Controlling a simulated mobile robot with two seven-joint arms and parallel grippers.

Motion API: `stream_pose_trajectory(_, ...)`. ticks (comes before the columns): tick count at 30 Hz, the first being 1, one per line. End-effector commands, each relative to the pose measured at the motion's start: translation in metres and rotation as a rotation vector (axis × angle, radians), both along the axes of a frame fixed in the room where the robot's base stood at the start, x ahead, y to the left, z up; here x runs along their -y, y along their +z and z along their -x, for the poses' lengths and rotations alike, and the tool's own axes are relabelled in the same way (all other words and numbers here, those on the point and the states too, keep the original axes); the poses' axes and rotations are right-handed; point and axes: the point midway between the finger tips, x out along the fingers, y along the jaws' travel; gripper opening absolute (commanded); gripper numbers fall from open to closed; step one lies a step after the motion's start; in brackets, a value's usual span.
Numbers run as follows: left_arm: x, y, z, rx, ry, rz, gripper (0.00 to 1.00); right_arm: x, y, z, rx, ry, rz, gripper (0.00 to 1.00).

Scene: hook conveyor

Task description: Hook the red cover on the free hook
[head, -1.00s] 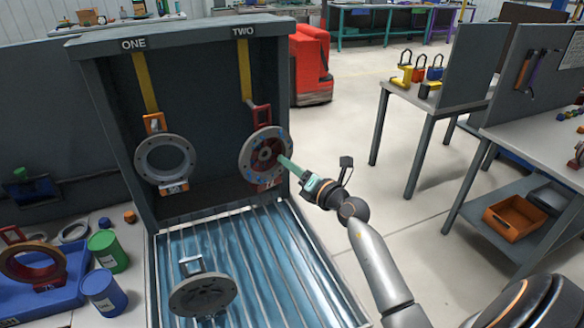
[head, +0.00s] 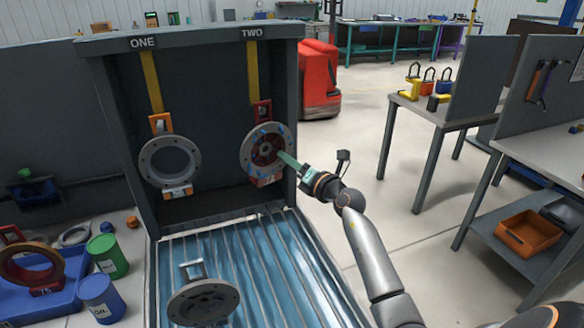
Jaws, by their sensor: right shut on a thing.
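The red cover (head: 266,151) is a grey ring with a red hub, blue bolts, a red handle (head: 262,110) and a red label plate. It is upright below the yellow strap marked TWO (head: 252,70), its handle overlapping the strap's lower end. I cannot tell whether the handle is on the hook. My right gripper (head: 289,160) reaches in from the right, its green fingers shut on the cover's right rim. The strap marked ONE (head: 151,82) carries a grey ring (head: 148,161) with an orange handle and label. My left gripper is not in view.
A grey ringed part (head: 203,303) lies on the slatted bed (head: 262,262) below. At left are a blue tray (head: 72,268) with a copper-coloured ring, and green (head: 108,257) and blue (head: 100,298) cans. The rack's side post (head: 291,110) is close to my right gripper.

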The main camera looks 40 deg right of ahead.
Motion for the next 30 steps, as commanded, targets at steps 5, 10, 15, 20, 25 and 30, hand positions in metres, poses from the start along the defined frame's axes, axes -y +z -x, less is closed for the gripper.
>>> stream_pose_trajectory(5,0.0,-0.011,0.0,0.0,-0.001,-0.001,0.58,0.003,0.004,-0.01,0.014,-0.003,-0.002,0.0)
stream_pose_trajectory(10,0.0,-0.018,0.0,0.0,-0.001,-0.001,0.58,0.005,0.004,-0.018,0.014,-0.003,-0.003,0.0)
stream_pose_trajectory(15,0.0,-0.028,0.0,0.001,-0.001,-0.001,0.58,0.007,0.003,-0.027,0.014,-0.003,-0.002,0.0)
stream_pose_trajectory(20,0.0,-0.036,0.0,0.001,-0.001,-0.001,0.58,0.009,0.003,-0.035,0.015,-0.002,-0.003,0.0)
stream_pose_trajectory(25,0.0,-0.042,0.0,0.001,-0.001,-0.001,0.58,0.011,0.001,-0.043,0.013,-0.002,-0.004,0.0)
stream_pose_trajectory(30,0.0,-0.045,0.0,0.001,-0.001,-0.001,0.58,0.013,-0.003,-0.048,0.013,-0.003,-0.002,0.0)
